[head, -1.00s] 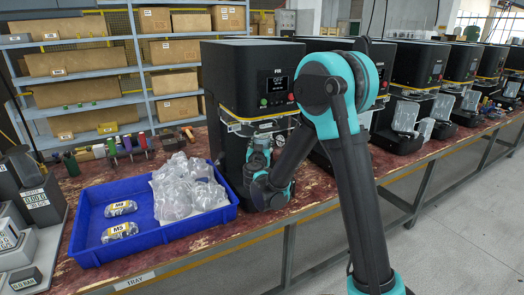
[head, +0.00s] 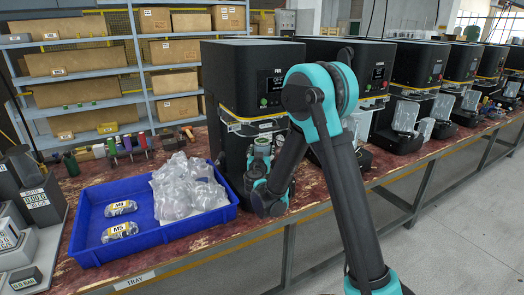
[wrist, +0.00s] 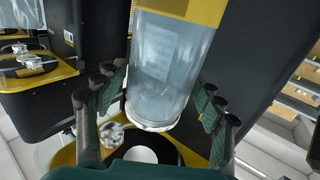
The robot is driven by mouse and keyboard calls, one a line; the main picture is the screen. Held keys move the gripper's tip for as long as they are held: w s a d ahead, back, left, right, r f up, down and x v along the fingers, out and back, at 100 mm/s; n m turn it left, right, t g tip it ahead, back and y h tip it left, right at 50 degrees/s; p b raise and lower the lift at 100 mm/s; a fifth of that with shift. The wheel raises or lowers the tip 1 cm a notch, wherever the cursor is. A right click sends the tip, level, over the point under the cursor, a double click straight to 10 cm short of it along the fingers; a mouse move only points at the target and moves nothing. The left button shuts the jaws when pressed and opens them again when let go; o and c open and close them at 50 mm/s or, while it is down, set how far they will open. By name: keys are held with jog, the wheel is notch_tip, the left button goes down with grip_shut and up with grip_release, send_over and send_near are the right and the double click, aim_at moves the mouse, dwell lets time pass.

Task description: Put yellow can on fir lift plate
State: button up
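The black fir machine (head: 248,80) stands at the bench's left part in the head view. My gripper (head: 262,165) is at its front opening there, and the can is mostly hidden.
A blue tray (head: 160,243) holding clear crumpled items and two yellow-labelled pieces lies left of the machine. More black machines (head: 412,75) line the bench to the right. Hand tools (head: 125,146) stand behind the tray.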

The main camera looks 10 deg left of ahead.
jog(key=shift+o, duration=0.5)
jog(key=shift+r, duration=0.2)
jog(key=s, duration=1.2)
jog(key=s+d+f+m+g+h, duration=0.1)
jog(key=s+d+f+g+h, duration=0.15)
jog(key=d, duration=0.65)
jog(key=s+d+f+g+h, duration=0.1)
jog(key=s+d+g, duration=0.15)
jog(key=d, duration=0.55)
jog(key=s+d+f+m+g+h, duration=0.1)
jog(key=s+d+f+g, duration=0.15)
jog(key=d, duration=0.65)
jog(key=s+d+f+n+g+y, duration=0.1)
jog(key=s+f+g+y, duration=0.1)
jog(key=s, duration=0.7)
jog(key=s+d+f+n+g+y, duration=0.1)
jog(key=s+f+g, duration=0.3)
jog(key=s, duration=0.5)
jog(key=shift+s+d+f+y, duration=0.3)
jog(key=shift+d+y, duration=0.25)
jog(key=shift+y, duration=0.2)
